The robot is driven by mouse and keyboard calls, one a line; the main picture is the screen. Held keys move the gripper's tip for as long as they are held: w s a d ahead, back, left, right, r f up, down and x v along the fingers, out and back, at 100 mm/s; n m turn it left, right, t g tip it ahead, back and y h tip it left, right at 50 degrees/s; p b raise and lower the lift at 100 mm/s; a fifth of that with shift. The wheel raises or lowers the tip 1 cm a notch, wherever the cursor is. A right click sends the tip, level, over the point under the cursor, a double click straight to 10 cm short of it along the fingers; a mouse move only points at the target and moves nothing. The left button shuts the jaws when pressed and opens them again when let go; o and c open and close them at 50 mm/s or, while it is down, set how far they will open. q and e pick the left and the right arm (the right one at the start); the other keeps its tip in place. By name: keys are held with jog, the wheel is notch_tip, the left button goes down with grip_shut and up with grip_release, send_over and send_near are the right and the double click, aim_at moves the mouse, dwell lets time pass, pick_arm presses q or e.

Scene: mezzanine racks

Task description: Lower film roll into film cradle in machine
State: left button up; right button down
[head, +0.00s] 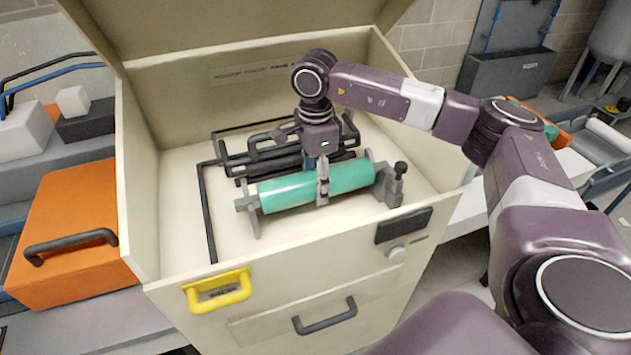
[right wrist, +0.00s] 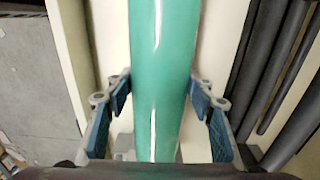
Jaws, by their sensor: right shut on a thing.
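The film roll (head: 285,192), a teal-green cylinder, lies level inside the open cream machine (head: 235,285). The film cradle (head: 391,188) shows as grey end brackets at both ends of the roll. The roll lies between these brackets; I cannot tell whether it rests fully in them. My right gripper (head: 323,188) reaches down from above and is shut on the middle of the roll. In the right wrist view the roll (right wrist: 160,70) runs between the two blue-padded fingers of the right gripper (right wrist: 165,110). My left gripper is not in view.
Black bars (head: 265,150) lie behind the roll inside the machine. The raised lid (head: 220,25) and the side walls enclose the space. A yellow handle (head: 218,292) is on the front. An orange case (head: 70,235) stands to the left.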

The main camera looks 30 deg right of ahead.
jog(key=shift+f, duration=0.1)
dwell(0.3)
jog(key=c, duration=0.8)
grip_release()
jog(key=shift+s+f, duration=0.1)
jog(key=shift+f, duration=0.05)
notch_tip(320, 180, up, 12)
jog(key=shift+r, duration=0.15)
